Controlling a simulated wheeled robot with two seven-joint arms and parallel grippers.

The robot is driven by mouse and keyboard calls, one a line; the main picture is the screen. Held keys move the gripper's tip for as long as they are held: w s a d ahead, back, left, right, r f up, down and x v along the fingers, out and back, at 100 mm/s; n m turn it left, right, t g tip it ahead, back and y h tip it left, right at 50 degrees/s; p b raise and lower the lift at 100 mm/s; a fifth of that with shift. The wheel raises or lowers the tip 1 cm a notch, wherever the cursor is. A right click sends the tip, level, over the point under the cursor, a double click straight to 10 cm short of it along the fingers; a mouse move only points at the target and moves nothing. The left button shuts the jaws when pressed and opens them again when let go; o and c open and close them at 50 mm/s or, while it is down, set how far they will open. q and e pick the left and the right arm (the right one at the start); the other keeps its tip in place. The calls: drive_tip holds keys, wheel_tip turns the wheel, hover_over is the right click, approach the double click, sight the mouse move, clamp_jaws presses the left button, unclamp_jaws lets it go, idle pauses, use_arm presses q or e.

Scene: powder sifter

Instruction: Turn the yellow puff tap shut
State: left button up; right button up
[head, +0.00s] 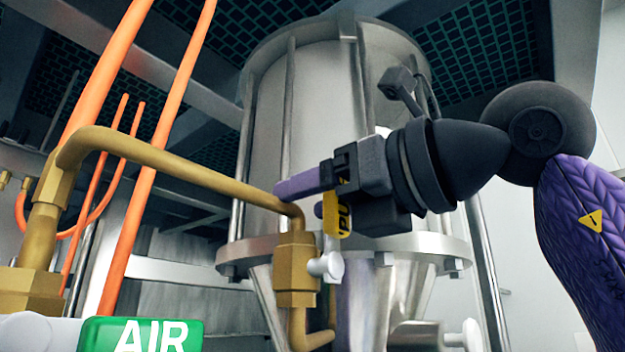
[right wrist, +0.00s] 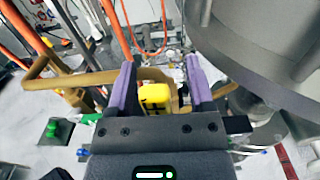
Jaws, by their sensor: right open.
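The yellow puff tap (head: 345,219) shows in the head view as a small yellow tag-like handle with black letters, partly hidden by my right gripper. It sits by a brass valve body (head: 296,268) on a bent brass pipe. My right gripper (head: 297,199), with purple fingers, reaches in from the right and is open. In the right wrist view the yellow handle (right wrist: 155,95) lies between the two spread fingers (right wrist: 160,80), nearer the left finger, with a visible gap on both sides. My left gripper is in neither view.
A large steel hopper (head: 325,130) with a flange stands right behind the tap. A brass pipe (head: 170,165) and orange hoses (head: 135,225) run at the left. A green AIR label (head: 140,335) is at the lower left. A white knob (head: 326,266) sticks out beside the valve body.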

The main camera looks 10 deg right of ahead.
drive_tip(key=shift+s+d, duration=0.1)
drive_tip(key=shift+s, duration=0.25)
drive_tip(key=shift+w, duration=0.25)
drive_tip(key=c, duration=0.4)
clamp_jaws()
idle(0.5)
